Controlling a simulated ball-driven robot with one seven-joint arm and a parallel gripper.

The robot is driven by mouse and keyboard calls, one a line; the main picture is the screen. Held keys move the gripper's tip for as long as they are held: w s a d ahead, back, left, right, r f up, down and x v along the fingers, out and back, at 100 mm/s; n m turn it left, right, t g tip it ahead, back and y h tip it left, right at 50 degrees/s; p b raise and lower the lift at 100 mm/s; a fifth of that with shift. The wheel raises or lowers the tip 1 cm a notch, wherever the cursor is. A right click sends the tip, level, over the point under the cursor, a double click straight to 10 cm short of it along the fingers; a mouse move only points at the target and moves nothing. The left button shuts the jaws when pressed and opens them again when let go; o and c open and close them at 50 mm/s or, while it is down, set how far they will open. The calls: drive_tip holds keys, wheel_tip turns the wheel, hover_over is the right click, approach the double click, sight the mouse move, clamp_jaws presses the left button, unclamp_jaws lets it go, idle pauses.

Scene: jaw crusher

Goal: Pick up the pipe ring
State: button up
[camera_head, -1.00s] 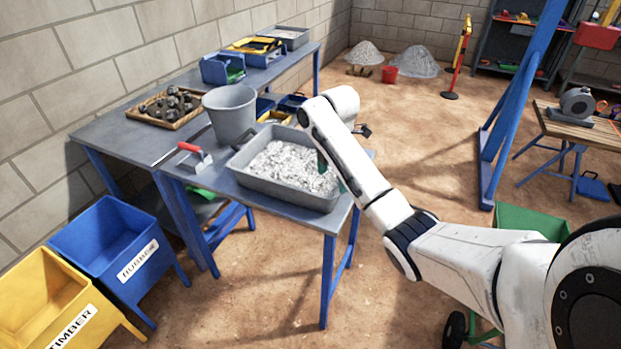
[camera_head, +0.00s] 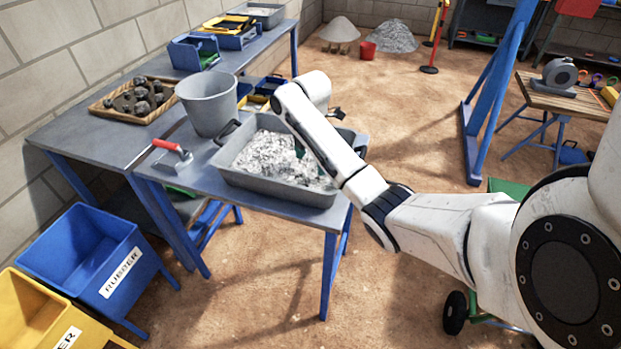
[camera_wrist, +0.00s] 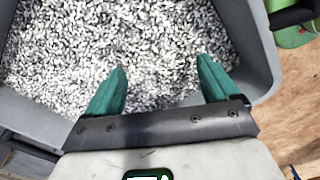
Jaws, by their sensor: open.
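I cannot make out a pipe ring for certain in either view. Small coloured ring-like shapes (camera_head: 598,79) lie on the wooden-topped bench at the far right, too small to identify. My gripper (camera_wrist: 162,72) is open and empty, its two green fingers spread above pale grey chips. The chips fill a grey tray (camera_head: 275,190), whose wall also shows in the wrist view (camera_wrist: 256,45). In the head view my arm hides most of the gripper; a green finger shows over the tray. Whether the fingertips touch the chips, I cannot tell.
A grey bucket (camera_head: 207,108), a red-handled trowel (camera_head: 172,153) and a wooden tray of dark rocks (camera_head: 112,100) share the workbench. A blue bin (camera_head: 90,255) and a yellow bin (camera_head: 25,315) stand at lower left. Blue frame posts (camera_head: 492,95) rise at right.

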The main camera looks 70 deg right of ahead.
sight(310, 171)
drive_tip(key=shift+w+d+f, duration=0.1)
drive_tip(key=shift+f, duration=1.35)
drive_tip(key=shift+d+f, duration=0.1)
drive_tip(key=shift+f, duration=1.35)
drive_tip(key=c, duration=1.2)
drive_tip(key=shift+p, duration=0.3)
drive_tip(key=shift+c, duration=0.5)
drive_tip(key=shift+r, duration=0.2)
